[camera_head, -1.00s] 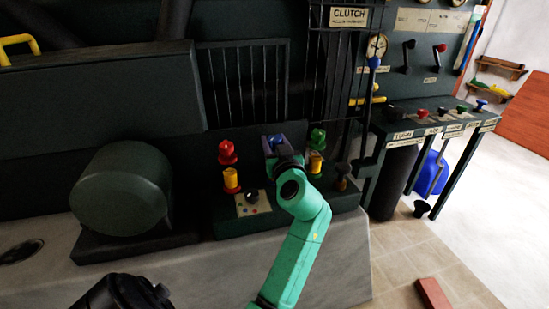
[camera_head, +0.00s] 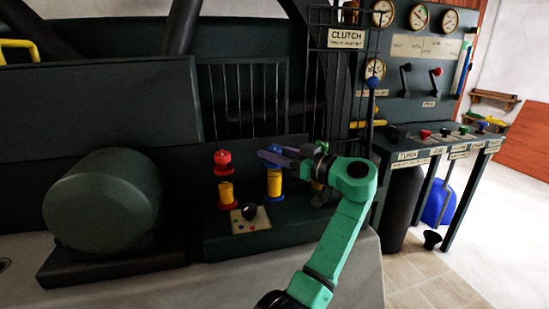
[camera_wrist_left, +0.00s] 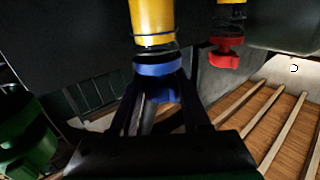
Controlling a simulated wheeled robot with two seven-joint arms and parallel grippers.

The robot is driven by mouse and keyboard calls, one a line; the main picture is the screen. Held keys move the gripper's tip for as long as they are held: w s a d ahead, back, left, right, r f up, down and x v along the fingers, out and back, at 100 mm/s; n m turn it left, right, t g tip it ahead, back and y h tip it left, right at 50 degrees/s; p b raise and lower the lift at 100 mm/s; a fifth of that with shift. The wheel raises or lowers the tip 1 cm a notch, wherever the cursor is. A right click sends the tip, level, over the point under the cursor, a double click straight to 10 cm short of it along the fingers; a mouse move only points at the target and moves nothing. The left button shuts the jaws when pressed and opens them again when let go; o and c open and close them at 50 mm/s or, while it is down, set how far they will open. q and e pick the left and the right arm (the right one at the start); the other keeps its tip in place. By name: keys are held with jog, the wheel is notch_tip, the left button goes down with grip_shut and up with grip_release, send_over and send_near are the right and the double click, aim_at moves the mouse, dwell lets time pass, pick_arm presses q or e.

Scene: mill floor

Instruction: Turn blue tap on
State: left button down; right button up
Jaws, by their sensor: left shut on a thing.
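The blue tap (camera_head: 274,182) stands on the dark panel, with a yellow body between blue parts. My left gripper (camera_head: 272,155) is at its top, with the fingers pointing left. In the left wrist view the gripper (camera_wrist_left: 158,95) is shut on the blue handle of the tap (camera_wrist_left: 160,66), which is partly hidden between the fingers. The red tap (camera_head: 224,168) stands to the left, apart from the gripper. The green tap (camera_head: 320,178) to the right is mostly hidden behind my wrist. My right gripper is not in view.
A black knob (camera_head: 249,211) sits on a small plate in front of the taps. A large dark drum (camera_head: 100,200) stands at the left. A blue-topped lever (camera_head: 373,84) rises at the right, near a shelf with several small coloured knobs (camera_head: 424,134).

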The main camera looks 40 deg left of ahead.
pick_arm(q)
jog(key=shift+g, duration=0.3)
jog(key=shift+n, duration=0.3)
jog(key=shift+c, duration=2)
grip_release()
jog(key=d, duration=1.4)
jog(key=shift+w+d, duration=0.25)
jog(key=shift+w, duration=0.2)
